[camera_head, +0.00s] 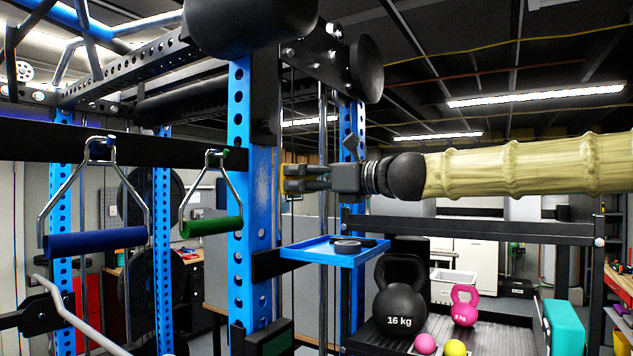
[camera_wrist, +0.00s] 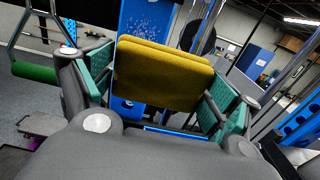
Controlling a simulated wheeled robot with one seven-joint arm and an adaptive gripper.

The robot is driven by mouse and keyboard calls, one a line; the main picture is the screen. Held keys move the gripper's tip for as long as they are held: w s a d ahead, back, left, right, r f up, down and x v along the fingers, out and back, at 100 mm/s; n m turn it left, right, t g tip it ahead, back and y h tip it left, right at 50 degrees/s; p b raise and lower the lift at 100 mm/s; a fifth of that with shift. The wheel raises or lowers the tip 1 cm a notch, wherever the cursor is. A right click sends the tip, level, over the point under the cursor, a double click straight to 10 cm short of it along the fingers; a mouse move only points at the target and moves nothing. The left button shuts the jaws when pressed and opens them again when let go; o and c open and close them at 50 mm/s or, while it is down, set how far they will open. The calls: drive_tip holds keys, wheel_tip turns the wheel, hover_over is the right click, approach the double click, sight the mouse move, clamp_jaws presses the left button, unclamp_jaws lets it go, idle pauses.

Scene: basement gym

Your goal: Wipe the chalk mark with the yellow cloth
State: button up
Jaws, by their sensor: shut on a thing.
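The yellow cloth (camera_wrist: 160,75) is a folded, thick pad held between the teal-lined fingers of my gripper (camera_wrist: 158,92). In the head view my gripper (camera_head: 303,179) is shut on it, and only a thin yellow edge of the cloth (camera_head: 284,180) shows at the fingertips, at the right side of the blue post (camera_head: 240,215). The chalk mark (camera_head: 263,178) is a pale, speckled patch on the post, at about the gripper's height. In the wrist view the chalk mark (camera_wrist: 150,16) shows above the cloth, which hides the post below it. I cannot tell whether the cloth touches the post.
A blue tray (camera_head: 318,257) with a dark round item stands out below my gripper. A blue-grip handle (camera_head: 95,242) and a green-grip handle (camera_head: 212,227) hang left of the post. Kettlebells (camera_head: 399,305) stand lower right. A black bar and roller lie overhead.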

sight(252, 189)
drive_tip(key=x, duration=0.3)
drive_tip(key=shift+d+f, duration=0.1)
drive_tip(key=shift+f, duration=0.1)
drive_tip(key=shift+w+a+r+b, duration=0.1)
drive_tip(key=shift+w+a+b, duration=0.3)
drive_tip(key=shift+a, duration=0.2)
drive_tip(key=shift+x, duration=0.95)
idle(0.5)
drive_tip(key=shift+s, duration=0.1)
drive_tip(key=shift+s+a+b, duration=0.55)
drive_tip(key=shift+s+a, duration=0.45)
drive_tip(key=shift+s, duration=0.35)
drive_tip(key=shift+s+a+b, duration=0.55)
drive_tip(key=shift+s+a, duration=0.45)
drive_tip(key=shift+s, duration=0.35)
drive_tip(key=shift+f+b, duration=0.8)
drive_tip(key=shift+f, duration=0.25)
